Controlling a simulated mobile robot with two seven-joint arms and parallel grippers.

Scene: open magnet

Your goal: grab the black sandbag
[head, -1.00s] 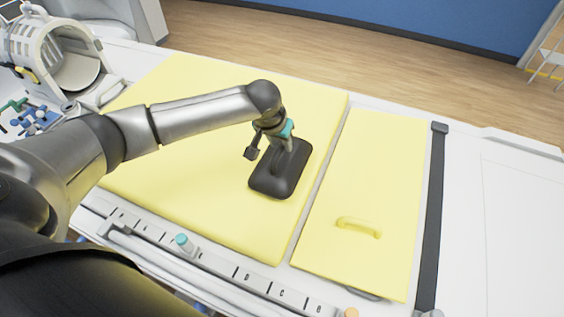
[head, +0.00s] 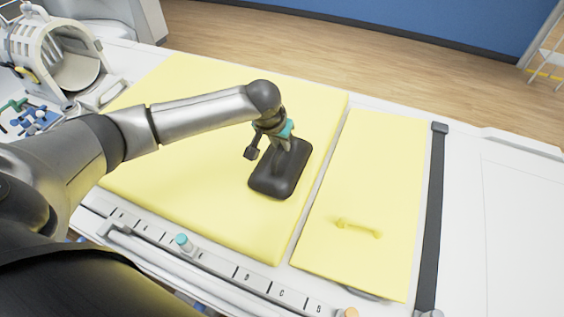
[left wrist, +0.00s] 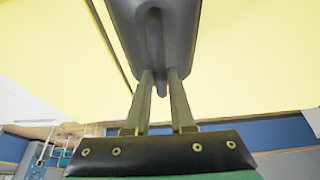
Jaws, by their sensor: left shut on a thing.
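The black sandbag (head: 270,182) lies on the large yellow pad (head: 190,170), near its right edge, in the head view. My left gripper (head: 285,145) is directly above it, pointing down. In the left wrist view the sandbag (left wrist: 188,25) fills the top middle. The two fingers of my left gripper (left wrist: 159,80) are shut on its dark strap handle (left wrist: 156,40), which runs between them. The sandbag appears to rest on the pad; any small gap under it cannot be seen. My right gripper is not in view.
A smaller yellow pad (head: 375,180) with a yellow handle (head: 359,228) lies to the right, beyond a narrow gap. A dark strap (head: 434,200) crosses the white table. A white ring-shaped coil (head: 55,60) and blue and green parts (head: 35,119) stand at the left.

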